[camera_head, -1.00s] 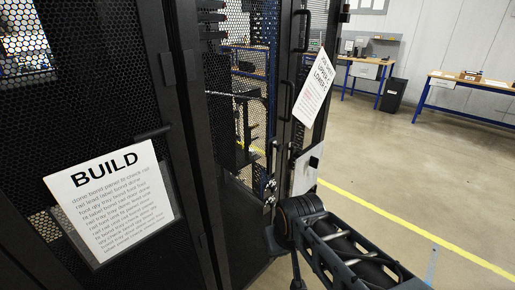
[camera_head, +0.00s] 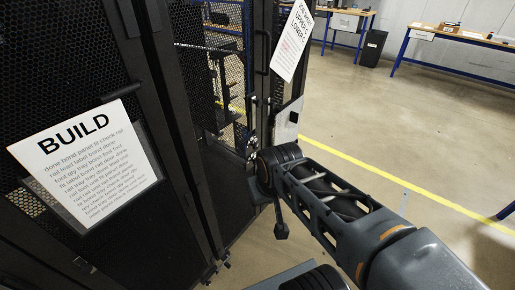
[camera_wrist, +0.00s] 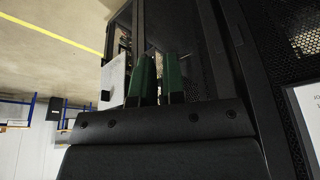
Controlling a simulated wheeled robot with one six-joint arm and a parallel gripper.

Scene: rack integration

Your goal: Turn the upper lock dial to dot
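The upper lock dial cannot be made out in either view. A pale plate (camera_head: 287,120) with a small dark spot is on the edge of the open rack door, beneath a hanging sign (camera_head: 292,42) with partly readable "UPPER" and "LOWER" lines. The plate also shows in the wrist view (camera_wrist: 116,78), left of my gripper. My gripper (camera_wrist: 159,58) has two green fingers with a narrow gap between them, and I see nothing held there. Its tips point toward the rack's dark frame; contact cannot be told. In the head view my wrist hides the fingers beside the door edge.
A mesh rack door with a "BUILD" sign (camera_head: 86,165) stands at the left. A vertical handle (camera_head: 262,52) is on the open door. Open floor with a yellow line (camera_head: 400,186) lies to the right. Workbenches (camera_head: 455,35) and a dark bin (camera_head: 372,48) stand behind.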

